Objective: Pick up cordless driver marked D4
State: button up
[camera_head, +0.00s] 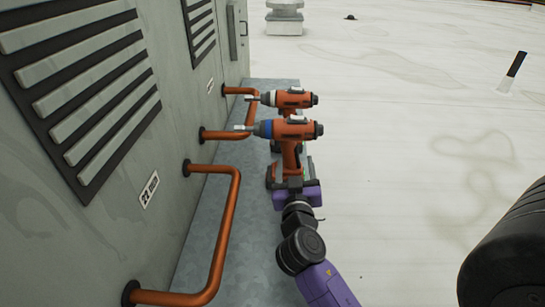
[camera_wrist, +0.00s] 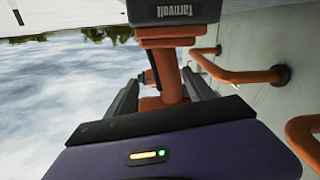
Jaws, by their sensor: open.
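Two orange cordless drivers stand upright in the head view. The nearer one (camera_head: 291,130) has a blue collar, and the farther one (camera_head: 288,99) has a pale collar. I cannot read a D4 mark on either. My gripper (camera_head: 289,170) is open at the nearer driver's handle, with a finger on each side of it. In the wrist view, upside down, the orange handle (camera_wrist: 170,84) stands between the dark fingers of my gripper (camera_wrist: 165,88). A dark block with lettering (camera_wrist: 178,12) is at the top edge. I cannot tell whether the fingers touch the handle.
A grey cooler wall with louvres (camera_head: 85,85) stands on the left. Copper pipes (camera_head: 230,215) stick out from it close beside the drivers, and pipes also show in the wrist view (camera_wrist: 225,73). The pale roof (camera_head: 410,130) to the right is mostly clear.

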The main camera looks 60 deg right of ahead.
jog(key=shift+w+d, duration=0.2)
jog(key=shift+w, duration=0.35)
jog(key=p+x, duration=0.3)
jog(key=x, duration=0.4)
jog(key=shift+r, duration=0.15)
jog(key=shift+w+d+p, duration=0.1)
jog(key=shift+d+p, duration=0.1)
jog(key=shift+p, duration=0.1)
jog(key=shift+c, duration=0.2)
grip_shut()
jog(key=shift+r, duration=0.15)
